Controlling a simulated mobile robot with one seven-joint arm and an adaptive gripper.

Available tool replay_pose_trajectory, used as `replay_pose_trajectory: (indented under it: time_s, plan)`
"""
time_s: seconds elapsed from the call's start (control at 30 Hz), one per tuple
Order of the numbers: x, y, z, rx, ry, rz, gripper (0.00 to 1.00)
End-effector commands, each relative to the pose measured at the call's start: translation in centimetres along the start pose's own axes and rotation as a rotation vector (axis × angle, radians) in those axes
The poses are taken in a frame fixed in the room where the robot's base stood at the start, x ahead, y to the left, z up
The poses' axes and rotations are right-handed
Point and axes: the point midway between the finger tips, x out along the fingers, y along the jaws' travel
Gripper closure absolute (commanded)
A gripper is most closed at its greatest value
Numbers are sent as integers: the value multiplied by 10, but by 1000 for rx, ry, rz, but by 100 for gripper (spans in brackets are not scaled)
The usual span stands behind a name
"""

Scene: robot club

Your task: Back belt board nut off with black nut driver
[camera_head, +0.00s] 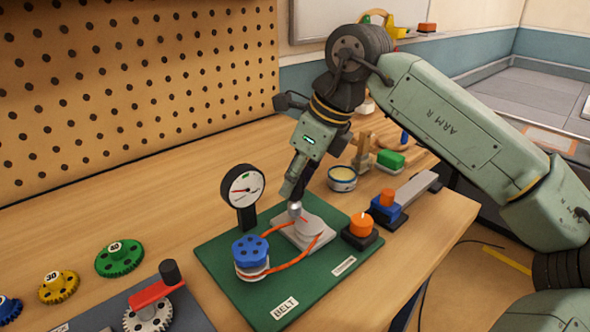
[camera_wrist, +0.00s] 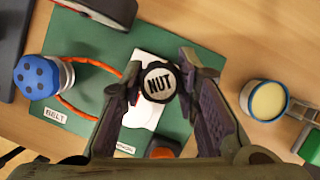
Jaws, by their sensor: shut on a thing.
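The green belt board (camera_head: 240,292), labelled BELT, lies on the bench and also shows in the wrist view (camera_wrist: 85,45). It carries a blue knobbed pulley (camera_head: 250,250), an orange belt (camera_head: 292,262) and a grey sliding block with a round pulley (camera_head: 313,226). My gripper (camera_head: 293,190) is above the back of this block, pointing down. In the wrist view it is shut on the black nut driver (camera_wrist: 158,82), whose round top reads NUT. A silver tip (camera_head: 295,209) shows below the fingers at the block. The nut is hidden; I cannot tell whether the driver touches it.
A dial gauge (camera_head: 242,188) stands at the board's back left. An orange knob on a black base (camera_head: 361,226), a blue clamp (camera_head: 387,207) and a cream-filled tin (camera_head: 342,179) are to the right. Gears (camera_head: 119,258) and a red crank (camera_head: 157,291) lie left. A pegboard (camera_head: 130,90) stands behind.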

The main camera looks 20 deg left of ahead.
Motion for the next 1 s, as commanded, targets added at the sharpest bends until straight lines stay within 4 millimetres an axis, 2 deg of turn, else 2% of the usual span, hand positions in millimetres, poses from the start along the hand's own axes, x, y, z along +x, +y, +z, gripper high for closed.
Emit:
replay_pose_trajectory:
  time_s: [0.53, 0.9, 0.93, 1.0]
  plan:
    - [-1, 1, 1, -366, 0, 157, 100]
    - [0, 1, 0, -420, 1, 179, 100]
    - [0, 1, 0, -420, 1, 179, 71]
    - [0, 1, 0, -420, 1, 179, 66]
